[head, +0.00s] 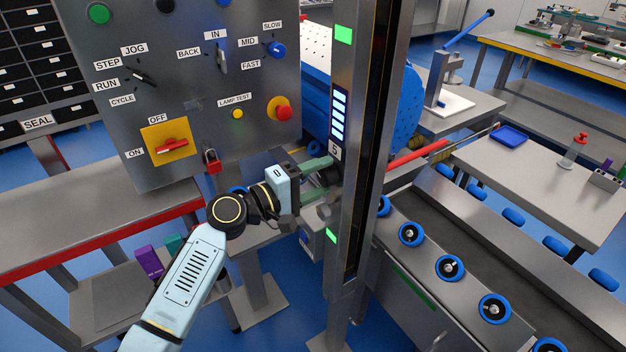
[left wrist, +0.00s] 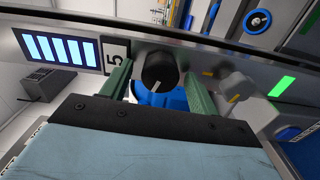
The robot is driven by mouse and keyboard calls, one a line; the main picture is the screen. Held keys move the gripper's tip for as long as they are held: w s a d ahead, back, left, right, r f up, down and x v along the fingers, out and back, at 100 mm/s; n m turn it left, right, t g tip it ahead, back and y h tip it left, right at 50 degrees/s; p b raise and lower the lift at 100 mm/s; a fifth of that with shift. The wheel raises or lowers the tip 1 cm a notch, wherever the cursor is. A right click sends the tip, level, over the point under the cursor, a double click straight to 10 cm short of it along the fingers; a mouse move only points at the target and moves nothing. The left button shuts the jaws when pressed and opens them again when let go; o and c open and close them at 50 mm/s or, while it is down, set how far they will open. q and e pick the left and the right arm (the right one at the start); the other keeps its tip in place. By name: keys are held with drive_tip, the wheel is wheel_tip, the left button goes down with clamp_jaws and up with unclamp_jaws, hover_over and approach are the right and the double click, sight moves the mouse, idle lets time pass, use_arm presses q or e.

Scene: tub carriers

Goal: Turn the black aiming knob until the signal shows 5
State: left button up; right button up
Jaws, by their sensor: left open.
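In the left wrist view the fingers (left wrist: 160,88) show a gap to the knob on both sides. The signal display (left wrist: 62,50) has several bars, all lit pale blue; it also shows in the head view (head: 339,115). A small plate (left wrist: 116,56) beside it reads 5. My right gripper is not in view.
A grey control panel (head: 215,60) with switches and a red padlock (head: 212,162) stands left of the post. A conveyor (head: 480,240) with blue-ringed rollers lies to the right. Green lights (head: 343,35) glow on the post. A red-edged bench (head: 100,235) is at the left.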

use_arm(q)
drive_tip(key=b+v, duration=0.1)
drive_tip(key=v, duration=1.2)
drive_tip(key=shift+s+a, duration=0.15)
